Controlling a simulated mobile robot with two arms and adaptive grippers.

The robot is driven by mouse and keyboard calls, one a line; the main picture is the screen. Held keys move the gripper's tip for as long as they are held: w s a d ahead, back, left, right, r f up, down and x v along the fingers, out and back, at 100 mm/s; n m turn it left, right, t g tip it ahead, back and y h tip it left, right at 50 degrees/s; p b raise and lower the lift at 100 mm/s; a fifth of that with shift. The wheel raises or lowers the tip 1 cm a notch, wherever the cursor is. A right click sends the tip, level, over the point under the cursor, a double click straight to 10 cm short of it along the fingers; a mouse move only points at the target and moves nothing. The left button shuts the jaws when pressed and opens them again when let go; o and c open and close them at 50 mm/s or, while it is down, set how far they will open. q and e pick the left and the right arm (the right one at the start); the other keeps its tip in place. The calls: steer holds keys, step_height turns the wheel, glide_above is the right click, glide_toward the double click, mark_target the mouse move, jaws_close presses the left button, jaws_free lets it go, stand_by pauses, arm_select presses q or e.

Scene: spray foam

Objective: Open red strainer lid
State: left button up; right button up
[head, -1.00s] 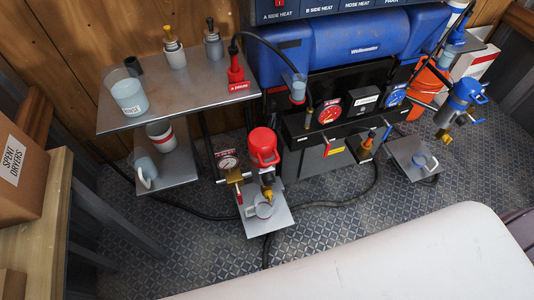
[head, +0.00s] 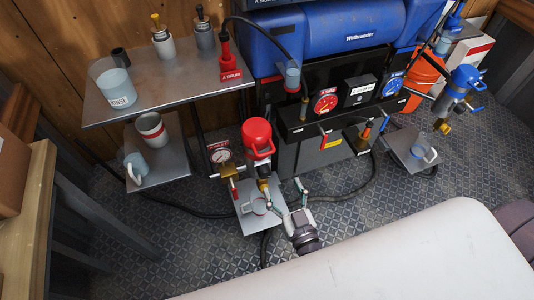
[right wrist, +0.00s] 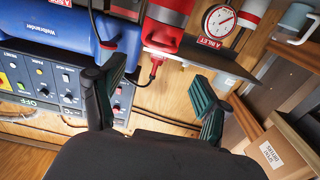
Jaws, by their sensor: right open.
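The red strainer (head: 257,140) stands upright in the head view with its red lid on top and a red loop handle at its front. Below it are a brass fitting and a grey floor plate (head: 247,222) holding a small cup. My right gripper (head: 285,192) is open and empty, low and to the right of the strainer, its fingers apart from the lid. In the right wrist view, my open fingers (right wrist: 157,72) show with nothing between them. A red body there, which looks like the strainer (right wrist: 170,18), is beyond them at the top. My left gripper is not in view.
A pressure gauge (head: 222,155) sits just left of the strainer. The black machine (head: 335,110) with gauges and valves stands close behind on the right. A steel shelf (head: 160,95) holds bottles and a cup. Hoses cross the floor. A white surface (head: 400,260) fills the front right.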

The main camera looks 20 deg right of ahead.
mark_target(267, 153)
steer(key=w, duration=1.2)
steer(key=shift+w+a, duration=0.2)
